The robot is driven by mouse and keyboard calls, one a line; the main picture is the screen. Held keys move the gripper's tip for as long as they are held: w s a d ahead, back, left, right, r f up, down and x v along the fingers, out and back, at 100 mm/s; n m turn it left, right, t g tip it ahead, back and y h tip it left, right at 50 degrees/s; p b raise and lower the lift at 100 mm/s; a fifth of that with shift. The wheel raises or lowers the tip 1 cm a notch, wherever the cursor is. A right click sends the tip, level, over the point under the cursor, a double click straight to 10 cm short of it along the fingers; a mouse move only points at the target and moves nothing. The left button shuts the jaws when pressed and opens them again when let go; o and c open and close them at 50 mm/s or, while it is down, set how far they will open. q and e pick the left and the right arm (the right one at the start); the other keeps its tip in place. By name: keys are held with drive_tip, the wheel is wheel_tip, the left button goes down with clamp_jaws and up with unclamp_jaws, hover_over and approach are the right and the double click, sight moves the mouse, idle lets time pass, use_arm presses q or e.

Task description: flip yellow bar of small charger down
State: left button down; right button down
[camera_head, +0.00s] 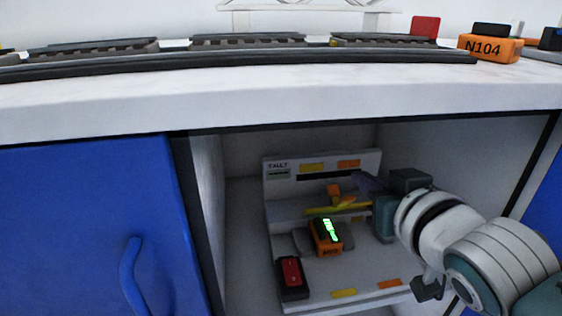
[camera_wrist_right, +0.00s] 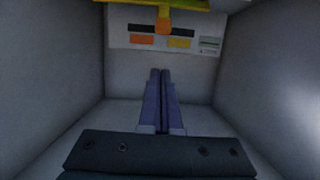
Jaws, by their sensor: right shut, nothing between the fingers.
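The small charger (camera_head: 290,205) is a white stepped unit inside the open cabinet, with a back panel marked FAULT. Its yellow bar (camera_head: 330,209) runs across the middle step, near an orange piece (camera_head: 334,190). The yellow bar (camera_wrist_right: 125,3) also shows at the top edge of the right wrist view, with the orange piece (camera_wrist_right: 164,20) under it. My right gripper (camera_head: 357,177) is shut and empty, with its purple fingers close to the right end of the bar in the head view. Whether they touch it, I cannot tell. My left gripper is out of view.
An orange block with a green lit top (camera_head: 327,236) and a red switch (camera_head: 291,271) sit on the charger's lower part. Cabinet walls close in on both sides. The blue door (camera_head: 85,225) is at left. Above, the white tabletop (camera_head: 270,98) carries tracks and an orange N104 block (camera_head: 489,47).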

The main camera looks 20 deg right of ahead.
drive_tip(key=b+x, duration=0.2)
drive_tip(key=x, duration=0.4)
drive_tip(key=shift+w+d+f, duration=0.1)
drive_tip(key=shift+w+f, duration=0.1)
drive_tip(key=shift+w, duration=0.1)
drive_tip(key=shift+f, duration=0.25)
drive_tip(key=s, duration=0.1)
drive_tip(key=s+f, duration=0.1)
drive_tip(key=s, duration=0.1)
drive_tip(key=shift+a+f, duration=0.35)
